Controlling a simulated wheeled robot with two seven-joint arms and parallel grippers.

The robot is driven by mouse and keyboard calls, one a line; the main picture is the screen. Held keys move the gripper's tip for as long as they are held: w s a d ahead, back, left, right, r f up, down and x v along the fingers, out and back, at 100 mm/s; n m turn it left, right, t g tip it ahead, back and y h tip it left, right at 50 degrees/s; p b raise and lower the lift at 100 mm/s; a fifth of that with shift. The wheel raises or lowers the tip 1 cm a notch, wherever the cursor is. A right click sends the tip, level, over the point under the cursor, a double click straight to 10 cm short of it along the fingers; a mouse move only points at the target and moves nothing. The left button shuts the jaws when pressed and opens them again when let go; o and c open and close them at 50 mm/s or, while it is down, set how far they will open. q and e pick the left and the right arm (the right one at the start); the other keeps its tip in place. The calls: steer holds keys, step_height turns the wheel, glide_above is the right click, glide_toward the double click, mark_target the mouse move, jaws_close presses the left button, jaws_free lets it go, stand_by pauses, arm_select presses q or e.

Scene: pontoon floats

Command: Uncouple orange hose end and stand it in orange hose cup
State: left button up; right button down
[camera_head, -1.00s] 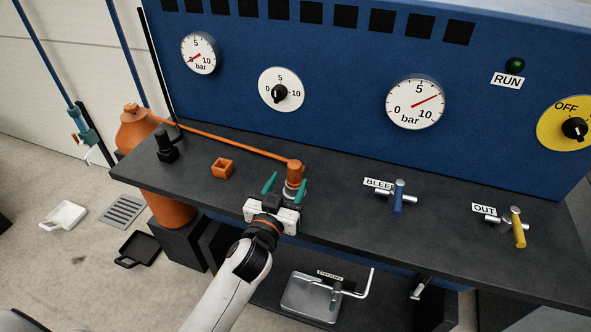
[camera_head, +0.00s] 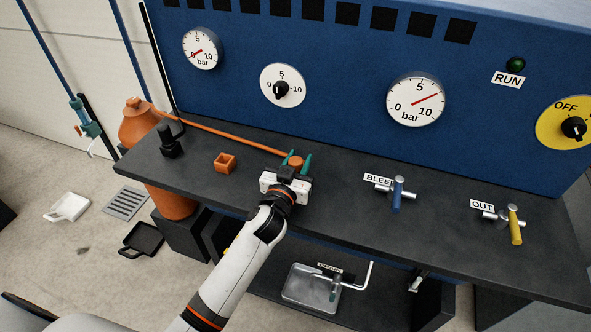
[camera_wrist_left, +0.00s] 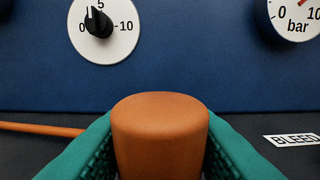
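In the left wrist view, the round top of the hose end (camera_wrist_left: 160,125) fills the space between the fingers. Its lower part and whatever it is coupled to are hidden behind my gripper. A small square open orange cup (camera_head: 225,163), apparently the hose cup, stands empty to the left. My right gripper is not in view.
The orange hose (camera_head: 225,137) runs along the back of the bench from the orange cylinder (camera_head: 138,125). A black fitting (camera_head: 168,142) stands left of the cup. The blue valve handle (camera_head: 397,194) and yellow valve handle (camera_head: 514,224) are to the right. The blue panel (camera_head: 330,65) rises behind.

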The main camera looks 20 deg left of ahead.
arm_select(q)
steer(key=c, duration=0.5)
steer(key=shift+r+p, duration=2.9)
steer(key=shift+r, duration=5)
